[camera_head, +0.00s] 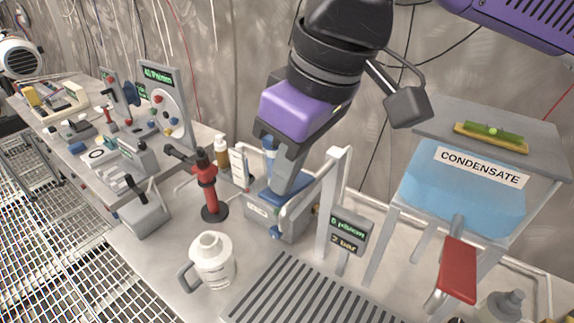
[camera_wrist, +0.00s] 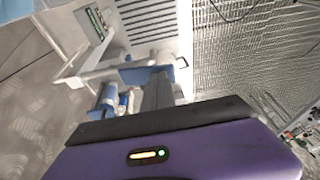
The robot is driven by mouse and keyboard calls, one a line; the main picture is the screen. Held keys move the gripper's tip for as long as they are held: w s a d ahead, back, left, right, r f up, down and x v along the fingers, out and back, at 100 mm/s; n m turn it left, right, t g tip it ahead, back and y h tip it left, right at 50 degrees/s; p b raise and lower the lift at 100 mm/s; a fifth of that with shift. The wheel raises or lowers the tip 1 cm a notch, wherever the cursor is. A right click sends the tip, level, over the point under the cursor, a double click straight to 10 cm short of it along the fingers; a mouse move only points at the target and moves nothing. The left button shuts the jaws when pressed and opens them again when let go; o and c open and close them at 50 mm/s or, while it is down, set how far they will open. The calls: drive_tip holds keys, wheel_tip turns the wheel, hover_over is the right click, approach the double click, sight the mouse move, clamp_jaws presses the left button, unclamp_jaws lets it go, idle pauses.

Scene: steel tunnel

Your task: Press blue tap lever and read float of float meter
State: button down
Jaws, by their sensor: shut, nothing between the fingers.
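My gripper (camera_head: 284,190) is shut and empty, pointing down over a grey box (camera_head: 262,212) with blue parts in the head view. Its fingertips are at a blue lever-like piece (camera_head: 262,188); whether they touch it I cannot tell. In the wrist view my gripper's fingers (camera_wrist: 158,92) lie right by a flat blue piece (camera_wrist: 134,76), with another blue and white part (camera_wrist: 108,100) to the left. A smaller blue knob (camera_head: 275,233) is on the box's front. I cannot clearly make out the float meter or its float; my gripper covers part of this area.
A small display (camera_head: 349,232) stands right of the box, beside a pale post (camera_head: 334,200). A red-and-black stand (camera_head: 208,190) and a white jug (camera_head: 212,260) are left. A slotted grate (camera_head: 300,295) lies in front. The CONDENSATE tank (camera_head: 465,190) and a red lever (camera_head: 458,270) are right.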

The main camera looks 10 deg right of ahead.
drive_tip(key=shift+s+a+f+t, duration=0.3)
drive_tip(key=shift+a, duration=0.05)
drive_tip(key=shift+s+a+f+p, duration=0.1)
drive_tip(key=shift+f+p, duration=0.25)
drive_tip(key=shift+f, duration=0.15)
drive_tip(key=shift+r+p, duration=0.8)
drive_tip(key=shift+p, duration=0.1)
drive_tip(key=shift+r+p, duration=0.45)
drive_tip(key=r+p, duration=0.3)
drive_tip(key=shift+w, duration=0.25)
drive_tip(key=v, duration=1)
drive_tip(key=shift+w+d+b, duration=0.2)
drive_tip(key=shift+d+b, duration=0.1)
drive_tip(key=shift+d, duration=0.05)
